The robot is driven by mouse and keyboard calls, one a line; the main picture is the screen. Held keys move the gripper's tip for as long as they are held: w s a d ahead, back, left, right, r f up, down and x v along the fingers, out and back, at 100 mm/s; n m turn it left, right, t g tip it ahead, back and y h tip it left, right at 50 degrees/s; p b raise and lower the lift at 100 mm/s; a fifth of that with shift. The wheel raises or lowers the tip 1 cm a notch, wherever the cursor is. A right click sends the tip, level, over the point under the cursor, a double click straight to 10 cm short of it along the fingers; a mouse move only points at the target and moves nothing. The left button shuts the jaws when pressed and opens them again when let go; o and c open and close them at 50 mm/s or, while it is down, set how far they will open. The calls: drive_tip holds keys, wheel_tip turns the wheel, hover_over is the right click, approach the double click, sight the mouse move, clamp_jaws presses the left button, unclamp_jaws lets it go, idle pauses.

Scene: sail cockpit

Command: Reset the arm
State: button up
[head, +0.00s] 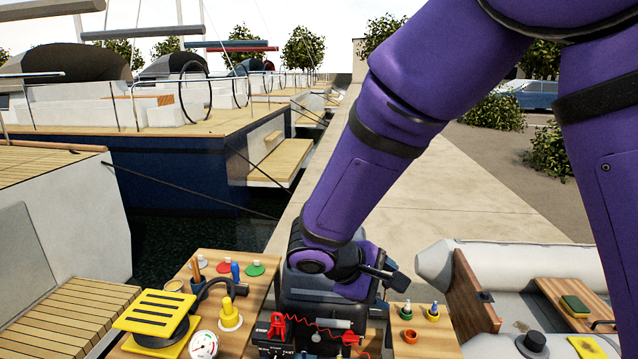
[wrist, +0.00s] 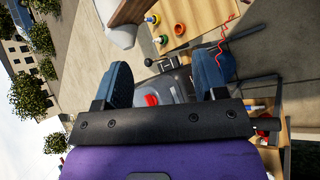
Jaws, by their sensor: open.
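My arm is purple and reaches down from the upper right of the head view over the quay-side consoles. My gripper (wrist: 163,78) shows in the wrist view with its two dark blue fingers spread apart and nothing between them touching both. A grey seat-like box with a red part (wrist: 151,99) lies beyond the fingers. In the head view the wrist end is above the dark grey console (head: 318,285), and the fingers are mostly hidden by the wrist.
A wooden board with a yellow-and-black block (head: 155,312) and a yellow peg (head: 228,312) is at the left. A small board with an orange pot (head: 410,336) is right of the console. A red coiled cord (head: 318,325) crosses the console front. A grey inflatable boat (head: 500,262) lies at the right.

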drive_tip(key=s+d+r+m+g+y, duration=0.2)
drive_tip(key=s+d+r+m+y, duration=0.4)
drive_tip(key=d+r, duration=0.65)
drive_tip(key=s+d+r+m+t+y, duration=0.1)
drive_tip(key=s+d+r+m+t, duration=0.1)
drive_tip(key=s, duration=0.4)
drive_tip(key=s+d+r+m+t+y, duration=0.2)
drive_tip(key=s+d+r+m, duration=0.1)
drive_tip(key=s, duration=0.4)
drive_tip(key=shift+d+r, duration=0.65)
drive_tip(key=shift+r, duration=0.15)
